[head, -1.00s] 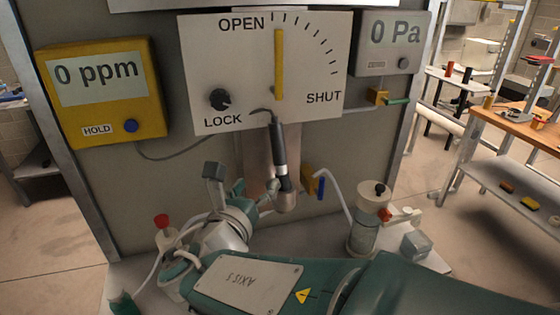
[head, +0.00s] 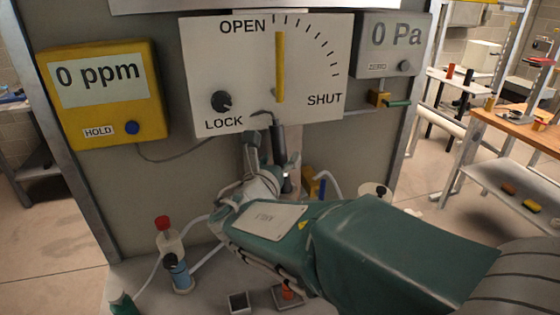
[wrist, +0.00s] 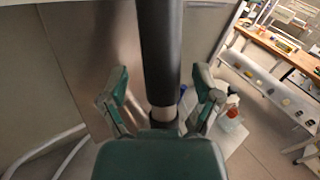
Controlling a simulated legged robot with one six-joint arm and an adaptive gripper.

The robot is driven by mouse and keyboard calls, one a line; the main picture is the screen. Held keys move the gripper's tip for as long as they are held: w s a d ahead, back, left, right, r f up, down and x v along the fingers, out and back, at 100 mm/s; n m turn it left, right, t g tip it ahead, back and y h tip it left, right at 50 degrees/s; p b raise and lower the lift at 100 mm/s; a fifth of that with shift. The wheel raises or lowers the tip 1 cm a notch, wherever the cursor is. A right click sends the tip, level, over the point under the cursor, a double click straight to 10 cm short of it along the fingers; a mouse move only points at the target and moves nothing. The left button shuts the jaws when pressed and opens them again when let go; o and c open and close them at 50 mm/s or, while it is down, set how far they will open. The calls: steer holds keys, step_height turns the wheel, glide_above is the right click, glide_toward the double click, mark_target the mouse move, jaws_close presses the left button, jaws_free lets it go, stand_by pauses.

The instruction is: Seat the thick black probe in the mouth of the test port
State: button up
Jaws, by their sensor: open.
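The thick black probe (head: 279,140) is upright in front of the panel, below the dial board. Its lower part is mostly hidden by my gripper (head: 266,160). In the wrist view the probe (wrist: 158,50) is a wide black cylinder with a paler band near its lower end. It stands between the two spread fingers of my gripper (wrist: 160,95), with gaps visible at both sides. My gripper is open. A brass fitting with a blue lever (head: 313,187) is partly hidden behind my arm. I cannot tell which part is the test port.
A yellow ppm meter (head: 103,95) hangs at the left and a grey Pa gauge (head: 391,45) at the right. A red-capped bottle (head: 168,237) and a blue bottle (head: 179,272) stand on the base shelf. A wooden bench (head: 520,120) stands at the far right.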

jaws_close()
